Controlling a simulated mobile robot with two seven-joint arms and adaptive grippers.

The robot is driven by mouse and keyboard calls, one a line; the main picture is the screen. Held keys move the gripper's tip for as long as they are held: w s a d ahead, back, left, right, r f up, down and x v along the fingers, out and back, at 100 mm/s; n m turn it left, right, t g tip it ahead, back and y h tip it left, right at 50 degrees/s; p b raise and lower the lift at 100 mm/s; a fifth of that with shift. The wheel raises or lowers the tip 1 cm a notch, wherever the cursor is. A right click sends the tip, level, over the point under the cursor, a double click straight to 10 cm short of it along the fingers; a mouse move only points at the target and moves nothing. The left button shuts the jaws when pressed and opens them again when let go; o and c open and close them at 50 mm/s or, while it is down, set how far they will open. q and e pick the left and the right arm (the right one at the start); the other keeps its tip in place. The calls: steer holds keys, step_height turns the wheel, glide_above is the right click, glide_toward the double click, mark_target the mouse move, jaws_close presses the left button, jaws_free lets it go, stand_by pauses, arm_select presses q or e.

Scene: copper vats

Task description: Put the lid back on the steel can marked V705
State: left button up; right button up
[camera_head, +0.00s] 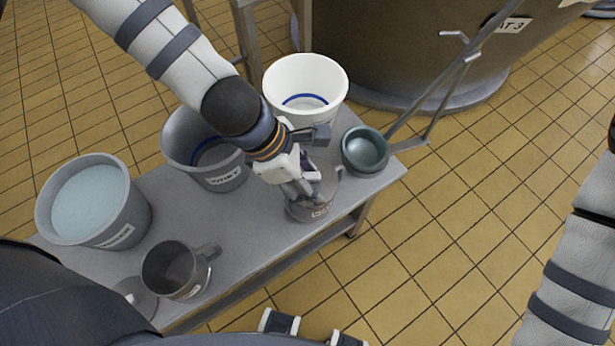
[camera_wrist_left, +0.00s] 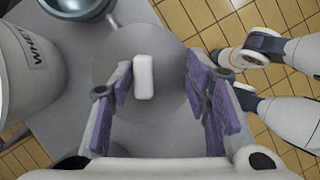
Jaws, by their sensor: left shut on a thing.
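My left gripper (camera_head: 305,187) is at a steel can (camera_head: 318,212) with a side handle, near the table's right end. The can's front label is too small to read surely as V705. In the left wrist view a round grey lid (camera_wrist_left: 165,110) with a white knob (camera_wrist_left: 144,77) lies between the purple-padded fingers (camera_wrist_left: 160,90). The gripper is shut on the lid by its knob, though the contact is not clear. The fingers and wrist hide much of the can's top, so I cannot tell how the lid sits on its rim. My right gripper is not in view.
An open steel can (camera_head: 170,268) stands at the front left, with a grey disc (camera_head: 138,300) beside it.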

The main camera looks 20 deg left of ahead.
arm_select(q)
steer(key=shift+w, duration=0.1)
jaws_close()
steer(key=shift+w+a, duration=0.35)
steer(key=shift+w, duration=0.25)
steer(key=shift+w+a+r, duration=0.1)
steer(key=shift+w, duration=0.2)
stand_by(0.5)
stand_by(0.3)
steer(key=o, duration=1.4)
jaws_free()
steer(key=shift+c, duration=0.2)
